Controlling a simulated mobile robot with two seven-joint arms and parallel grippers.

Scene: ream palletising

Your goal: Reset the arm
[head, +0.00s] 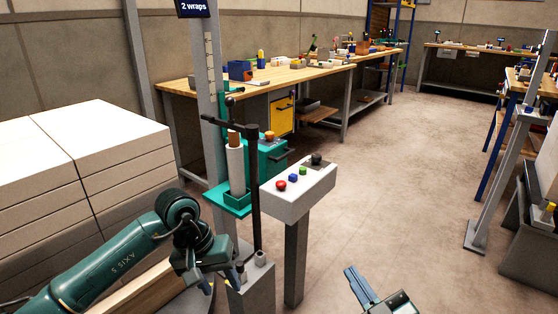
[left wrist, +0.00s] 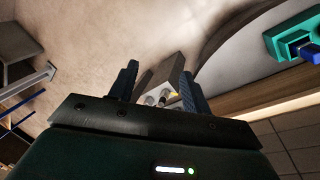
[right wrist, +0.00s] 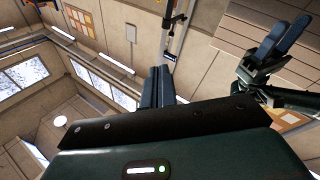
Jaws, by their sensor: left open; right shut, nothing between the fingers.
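My left gripper (head: 208,284) points down at the lower middle of the head view, just left of a small grey stand (head: 258,288) with short upright pieces on top. In the left wrist view its fingers (left wrist: 158,88) are apart, and the stand (left wrist: 173,76) shows beyond the gap. I see nothing held between them. My right gripper (head: 356,282) is low in the head view, over the floor. In the right wrist view its two fingers (right wrist: 158,86) are together with nothing between them. That view faces the walls and ceiling.
A white control box (head: 298,190) with coloured buttons stands on a post near the stand. Behind it is a teal wrap-roll holder (head: 228,197) on a grey column. White ream stacks (head: 85,160) fill the left.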

